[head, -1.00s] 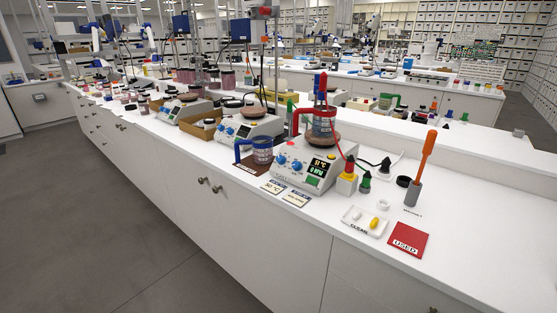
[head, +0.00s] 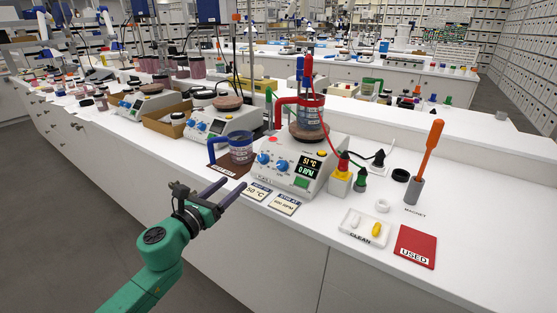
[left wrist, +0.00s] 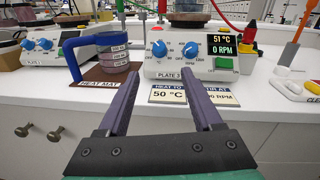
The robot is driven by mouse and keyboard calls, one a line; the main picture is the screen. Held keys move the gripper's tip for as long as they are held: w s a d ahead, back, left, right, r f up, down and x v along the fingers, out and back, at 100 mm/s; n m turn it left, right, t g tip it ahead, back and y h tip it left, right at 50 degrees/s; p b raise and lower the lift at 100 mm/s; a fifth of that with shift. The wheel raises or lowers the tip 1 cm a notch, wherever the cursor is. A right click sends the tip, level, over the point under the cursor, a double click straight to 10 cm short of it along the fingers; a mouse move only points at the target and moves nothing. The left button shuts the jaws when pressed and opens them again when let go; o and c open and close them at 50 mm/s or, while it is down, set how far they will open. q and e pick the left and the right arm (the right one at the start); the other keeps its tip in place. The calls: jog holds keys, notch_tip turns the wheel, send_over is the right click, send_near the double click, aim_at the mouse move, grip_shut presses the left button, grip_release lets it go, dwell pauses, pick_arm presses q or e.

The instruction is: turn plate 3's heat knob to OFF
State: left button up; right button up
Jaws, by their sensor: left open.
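Plate 3 (head: 296,178) is a white hot plate with a dark display reading 51 °C and 0 RPM. It has two blue knobs; the left one, the heat knob (head: 263,158), also shows in the left wrist view (left wrist: 159,49), and the other blue knob (left wrist: 190,50) is right of it. My right gripper is not in view.
A blue-handled mug (head: 240,149) stands on a brown heat mat (head: 229,169) left of plate 3. Two label cards (head: 284,203) lie before the plate.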

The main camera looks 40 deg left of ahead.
aim_at(260, 159)
pick_arm(q)
jog(key=w, duration=0.4)
jog(key=w+a, duration=0.1)
jog(key=w, duration=0.3)
jog(key=w+p, duration=0.1)
jog(key=w, duration=0.3)
jog(key=shift+a+r, duration=0.15)
jog(key=shift+a, duration=0.15)
jog(key=shift+w, duration=0.75)
grip_shut()
